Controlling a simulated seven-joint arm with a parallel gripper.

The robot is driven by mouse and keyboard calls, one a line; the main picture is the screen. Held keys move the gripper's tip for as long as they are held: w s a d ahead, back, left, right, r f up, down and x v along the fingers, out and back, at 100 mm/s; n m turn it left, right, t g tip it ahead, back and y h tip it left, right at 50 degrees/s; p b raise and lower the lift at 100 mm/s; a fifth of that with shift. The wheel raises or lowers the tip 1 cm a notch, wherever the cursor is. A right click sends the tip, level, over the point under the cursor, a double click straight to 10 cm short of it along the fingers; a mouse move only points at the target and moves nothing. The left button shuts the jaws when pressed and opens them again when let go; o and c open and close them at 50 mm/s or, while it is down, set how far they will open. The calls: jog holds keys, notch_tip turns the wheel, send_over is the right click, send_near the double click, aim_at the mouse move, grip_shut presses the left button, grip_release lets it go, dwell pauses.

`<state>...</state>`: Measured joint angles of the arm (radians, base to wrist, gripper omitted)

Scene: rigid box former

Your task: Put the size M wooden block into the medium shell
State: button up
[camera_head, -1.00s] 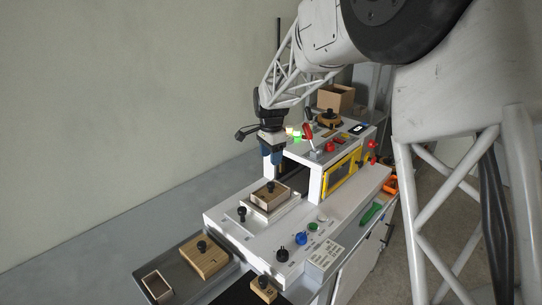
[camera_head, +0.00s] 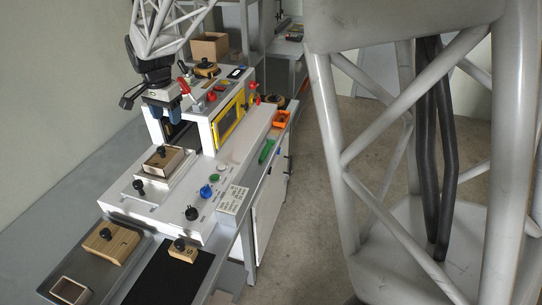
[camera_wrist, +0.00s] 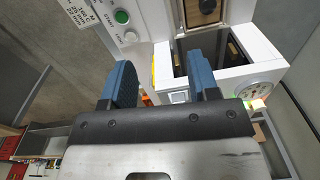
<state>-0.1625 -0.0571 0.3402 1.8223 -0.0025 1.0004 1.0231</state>
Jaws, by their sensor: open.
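A wooden block with a black knob (camera_head: 163,152) sits inside a thin-walled wooden shell (camera_head: 176,168) on the white machine's front plate. By its middling size I take these for the size M block and medium shell; no size mark is readable on them. The block also shows at the top of the wrist view (camera_wrist: 207,9), framed by the shell. My gripper (camera_head: 165,118) is open and empty, raised behind the block near the machine's upright housing. Its two blue fingers show apart in the wrist view (camera_wrist: 163,80).
A larger knobbed block (camera_head: 110,243) and an empty small shell (camera_head: 70,291) are on the grey tray at front left. A small knobbed block (camera_head: 184,251) is on the black mat (camera_head: 165,280). The machine's housing (camera_head: 205,125), yellow-framed screen (camera_head: 229,120) and knobs surround the gripper's area.

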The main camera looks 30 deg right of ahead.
jog(key=s+d+r+n, duration=0.2)
jog(key=s+d, duration=0.1)
jog(key=s, duration=0.4)
jog(key=s+d+r+n+t, duration=0.1)
jog(key=s+d+r, duration=0.1)
jog(key=s, duration=0.5)
jog(key=s+d+r+n, duration=0.2)
jog(key=s+d, duration=0.1)
jog(key=s, duration=0.4)
jog(key=s+d+f+n, duration=0.1)
jog(key=s+f+n, duration=0.1)
jog(key=s, duration=0.7)
jog(key=s+d+f+n+t, duration=0.1)
jog(key=s+d+f+n, duration=0.1)
jog(key=s, duration=0.6)
jog(key=shift+s+d+n, duration=0.25)
jog(key=shift+s+n, duration=0.05)
jog(key=shift+s, duration=0.05)
